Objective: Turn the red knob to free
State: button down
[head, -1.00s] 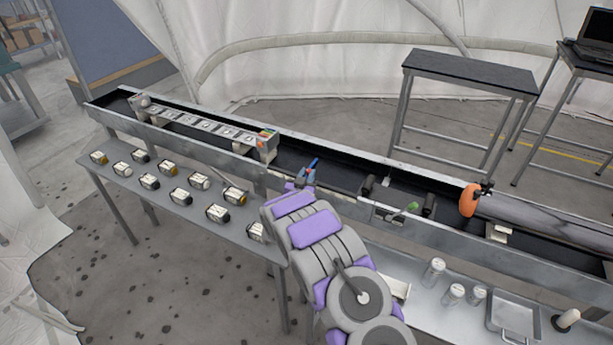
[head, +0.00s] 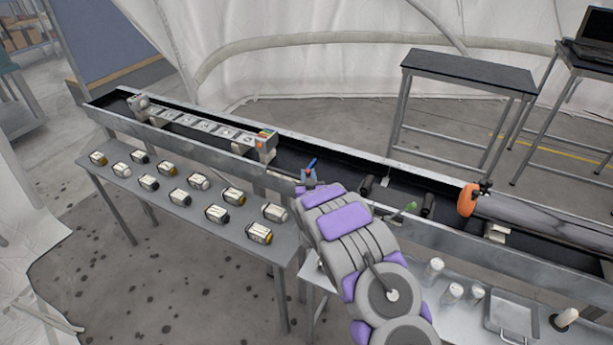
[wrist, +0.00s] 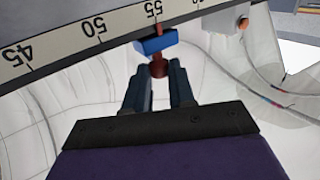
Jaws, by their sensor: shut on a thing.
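The red knob (wrist: 158,68) shows in the wrist view as a small dark red round part under a blue block (wrist: 155,43), beside a numbered scale (wrist: 100,27). My gripper (wrist: 158,82) is shut on the red knob, with one dark finger on each side of it. In the head view a small blue piece (head: 312,163) with some red below it stands at the near wall of the long trough (head: 345,180), just past the end of my arm. I cannot read the knob's setting.
A green-tipped part (head: 409,207) and an orange part (head: 467,200) are to the right. A tray (head: 512,318) lies at the lower right.

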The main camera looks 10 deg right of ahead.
jog(key=shift+w+d+r+n+g+y+p, duration=0.1)
jog(key=shift+d+n+g+y+p, duration=0.25)
jog(key=shift+n+y, duration=1)
jog(key=shift+w+d+f+n+g+y+p, duration=0.15)
jog(key=shift+n+g+y+p, duration=0.45)
jog(key=shift+y, duration=1.3)
jog(key=shift+s+d+r+n+g+y+p, duration=0.15)
jog(key=shift+d+n+y+p, duration=0.1)
jog(key=shift+n+y, duration=1.2)
jog(key=shift+w+y, duration=0.15)
jog(key=shift+y, duration=0.15)
jog(key=c, duration=0.9)
grip_release()
jog(key=shift+c, duration=0.2)
jog(key=p+v, duration=0.2)
jog(key=v, duration=1.5)
jog(key=shift+d, duration=0.2)
jog(key=shift+f, duration=0.25)
